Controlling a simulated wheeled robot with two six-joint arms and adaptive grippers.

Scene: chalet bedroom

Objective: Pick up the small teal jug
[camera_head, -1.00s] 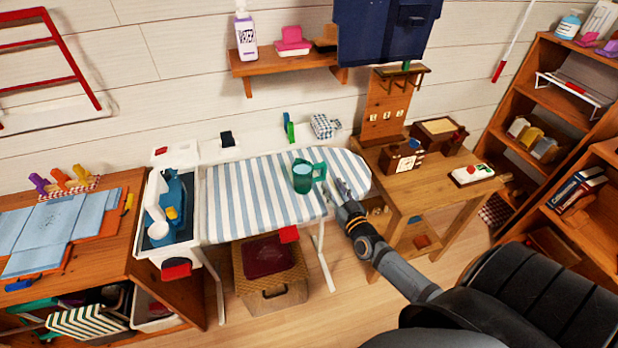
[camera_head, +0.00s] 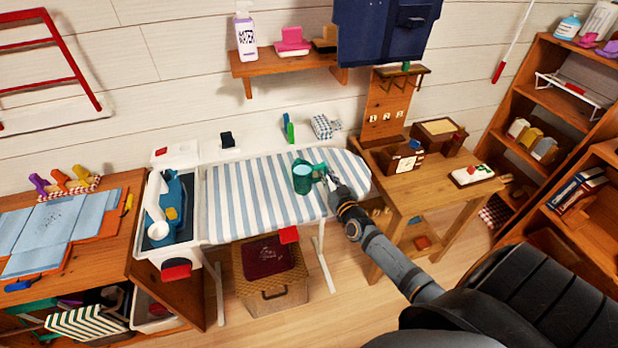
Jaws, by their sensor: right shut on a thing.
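The small teal jug (camera_head: 302,178) stands upright on the blue-and-white striped ironing board (camera_head: 255,205), toward its right end. Its handle points right. My right gripper (camera_head: 325,173) comes in from the lower right and is shut on the jug's handle. The fingertips are small in the picture and partly hide the handle. My left gripper is not in view.
A wooden table (camera_head: 425,190) with small wooden boxes stands close on the right of the board. A white tray with a blue iron (camera_head: 174,205) is at the board's left end. A wall shelf (camera_head: 285,66) hangs above. A basket (camera_head: 270,285) sits below.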

